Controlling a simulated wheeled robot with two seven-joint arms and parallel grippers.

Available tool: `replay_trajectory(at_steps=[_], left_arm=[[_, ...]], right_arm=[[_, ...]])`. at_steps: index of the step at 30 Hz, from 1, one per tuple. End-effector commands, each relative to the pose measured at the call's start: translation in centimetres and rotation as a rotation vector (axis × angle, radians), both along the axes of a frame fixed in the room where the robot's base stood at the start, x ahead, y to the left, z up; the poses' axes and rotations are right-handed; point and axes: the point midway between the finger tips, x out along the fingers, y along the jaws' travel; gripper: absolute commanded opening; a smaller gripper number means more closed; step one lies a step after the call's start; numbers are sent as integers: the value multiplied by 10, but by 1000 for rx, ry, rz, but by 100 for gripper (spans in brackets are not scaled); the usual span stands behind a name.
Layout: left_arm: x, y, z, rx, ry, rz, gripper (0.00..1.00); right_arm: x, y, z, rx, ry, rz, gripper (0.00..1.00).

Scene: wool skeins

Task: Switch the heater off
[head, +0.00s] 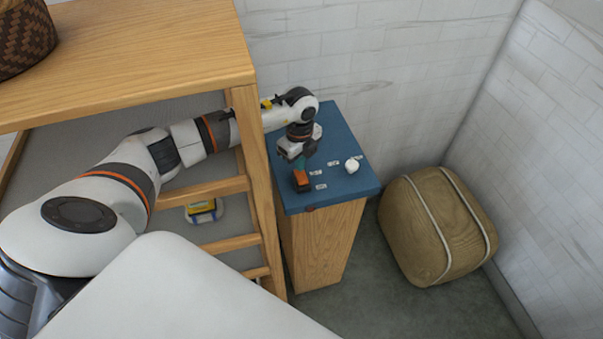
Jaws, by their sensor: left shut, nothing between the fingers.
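A wooden cabinet (318,245) with a blue top (350,187) stands near the wall. On the blue top are a white rounded knob (352,165) and several small white labels to its left and around it. Nothing else in view looks clearly like a heater. My left gripper (302,184) points down over the left part of the blue top, left of the knob and apart from it. It is shut and empty; whether it touches the top I cannot tell. My right gripper is out of view.
A wooden table (150,50) with a woven basket (22,38) stands at the left, its post and rails beside the cabinet. A yellow and blue item (204,211) sits behind the rails. A tan bundle (438,225) lies on the floor at right. White walls close the corner.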

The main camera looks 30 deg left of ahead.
Motion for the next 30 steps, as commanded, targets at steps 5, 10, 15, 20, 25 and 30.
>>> replay_trajectory(at_steps=[5, 10, 15, 20, 25, 30], left_arm=[[0, 0, 19, 0, -1, 1, 0], [0, 0, 33, 0, 0, 1, 0], [0, 1, 46, 0, 0, 1, 0], [0, 0, 59, 0, -1, 1, 0], [0, 0, 62, 0, -1, 1, 0], [0, 0, 61, 0, -1, 1, 0]], right_arm=[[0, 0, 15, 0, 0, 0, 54], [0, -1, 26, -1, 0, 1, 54], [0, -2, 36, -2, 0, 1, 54], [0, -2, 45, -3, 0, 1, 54], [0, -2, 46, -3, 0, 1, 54], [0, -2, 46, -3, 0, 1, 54]])
